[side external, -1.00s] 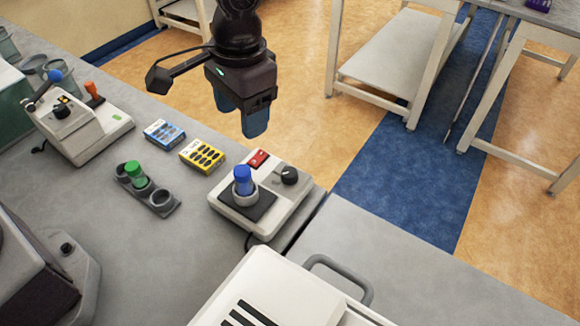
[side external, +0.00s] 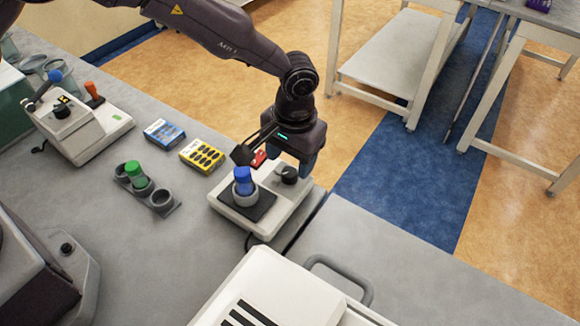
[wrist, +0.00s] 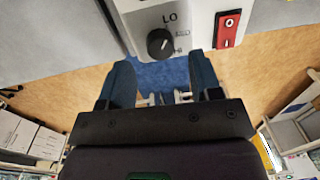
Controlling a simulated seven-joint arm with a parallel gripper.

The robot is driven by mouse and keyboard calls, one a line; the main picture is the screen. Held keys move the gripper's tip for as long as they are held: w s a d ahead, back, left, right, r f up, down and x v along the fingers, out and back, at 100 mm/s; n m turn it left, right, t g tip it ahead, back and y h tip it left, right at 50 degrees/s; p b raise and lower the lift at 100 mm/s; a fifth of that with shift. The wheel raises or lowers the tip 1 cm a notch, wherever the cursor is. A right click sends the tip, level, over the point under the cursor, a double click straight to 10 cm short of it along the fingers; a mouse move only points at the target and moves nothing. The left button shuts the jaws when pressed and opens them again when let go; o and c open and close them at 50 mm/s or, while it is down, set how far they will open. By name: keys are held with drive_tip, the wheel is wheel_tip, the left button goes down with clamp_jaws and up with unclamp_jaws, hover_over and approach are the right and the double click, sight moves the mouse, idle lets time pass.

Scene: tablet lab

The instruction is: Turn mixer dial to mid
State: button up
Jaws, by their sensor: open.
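The mixer (side external: 243,219) is a white box with a black pad, a blue-capped vial (side external: 243,183) standing on it, and a red switch (side external: 258,159). Its black dial (side external: 289,176) is partly behind my gripper in the side view. In the wrist view the dial (wrist: 160,42) sits just ahead of the fingertips, between their lines, with "LO" above it and "HI" at its lower right. A pale pointer mark shows on the dial; its exact setting is hard to read.
The red switch (wrist: 228,28) lies right of the dial in the wrist view. A yellow box (side external: 202,155), a blue box (side external: 164,133) and a grey rack (side external: 163,201) with a green-capped vial (side external: 135,172) stand left of the mixer. The bench edge lies close behind the mixer.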

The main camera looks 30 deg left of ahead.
sight(290, 172)
drive_tip(key=shift+a+f, duration=0.1)
drive_tip(key=shift+f, duration=1.7)
drive_tip(key=c, duration=0.9)
drive_tip(key=shift+c, duration=0.2)
